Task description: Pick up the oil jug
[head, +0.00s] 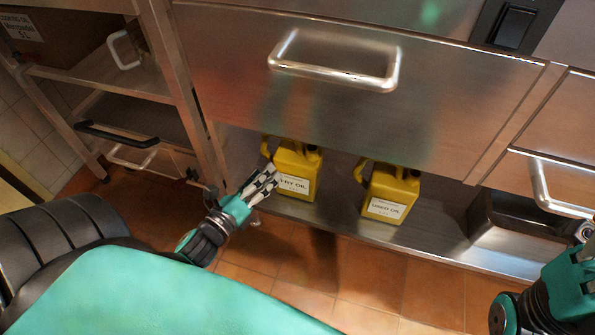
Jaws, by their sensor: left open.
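Two yellow oil jugs stand upright on the low steel shelf under the drawer. The left jug (298,162), labelled as fry oil, has its label partly covered by my left gripper. The right jug (391,190) is labelled "USED OIL". My left gripper (268,182) is open and empty, just in front of and to the left of the fry oil jug; I cannot tell if it touches it. My right arm (570,290) shows at the lower right edge, with its fingers mostly cut off by the frame.
A wide drawer front with a handle (333,70) overhangs the jugs. A dark metal pan (525,228) sits on the steel shelf (340,215) at right. A shelving rack (160,60) stands at left. The tiled floor (370,285) in front is clear.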

